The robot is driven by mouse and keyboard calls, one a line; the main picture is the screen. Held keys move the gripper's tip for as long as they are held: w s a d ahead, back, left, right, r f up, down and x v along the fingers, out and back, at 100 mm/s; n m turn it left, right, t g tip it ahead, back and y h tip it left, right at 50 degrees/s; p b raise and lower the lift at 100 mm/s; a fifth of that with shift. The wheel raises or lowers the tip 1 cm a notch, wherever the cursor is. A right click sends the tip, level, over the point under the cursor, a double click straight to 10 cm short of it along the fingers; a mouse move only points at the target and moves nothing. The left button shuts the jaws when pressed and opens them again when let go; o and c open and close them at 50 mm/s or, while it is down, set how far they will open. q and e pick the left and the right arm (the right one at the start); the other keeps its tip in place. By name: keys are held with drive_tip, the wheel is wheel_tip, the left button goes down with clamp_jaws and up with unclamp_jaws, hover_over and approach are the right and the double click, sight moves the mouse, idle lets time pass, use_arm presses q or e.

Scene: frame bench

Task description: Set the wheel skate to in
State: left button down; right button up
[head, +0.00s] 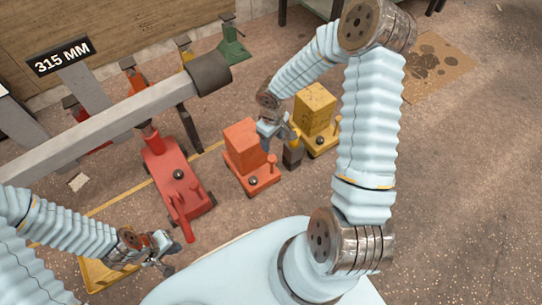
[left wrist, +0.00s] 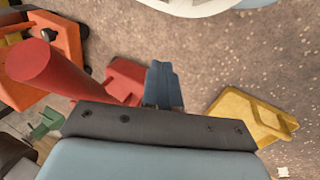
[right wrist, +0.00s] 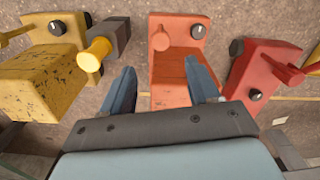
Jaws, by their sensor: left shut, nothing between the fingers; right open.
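Two block-shaped units stand on the floor, and I cannot tell for sure which is the wheel skate. The orange one (head: 243,148) has a low front plate with an upright peg and a dark round knob; it also shows in the right wrist view (right wrist: 180,72). The worn yellow one (head: 315,108) stands to its right, with a similar plate, peg and knob. My right gripper (right wrist: 160,88) is open and empty, its fingers over the orange block with no visible contact. My left gripper (left wrist: 163,88) is shut and empty, beside the red jack's handle (left wrist: 50,65).
The red jack (head: 172,170) lies left of the orange unit. A dark block with a yellow knob (right wrist: 97,50) stands between the two units. A grey beam (head: 110,125) crosses above the floor at left. A yellow tray (left wrist: 250,115) lies near my left gripper. Floor at right is open.

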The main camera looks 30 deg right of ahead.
sight(272, 158)
wheel_tip(272, 158, down, 11)
drive_tip(key=shift+r+b, duration=0.2)
drive_tip(key=shift+b, duration=0.75)
drive_tip(key=shift+c, duration=0.4)
clamp_jaws()
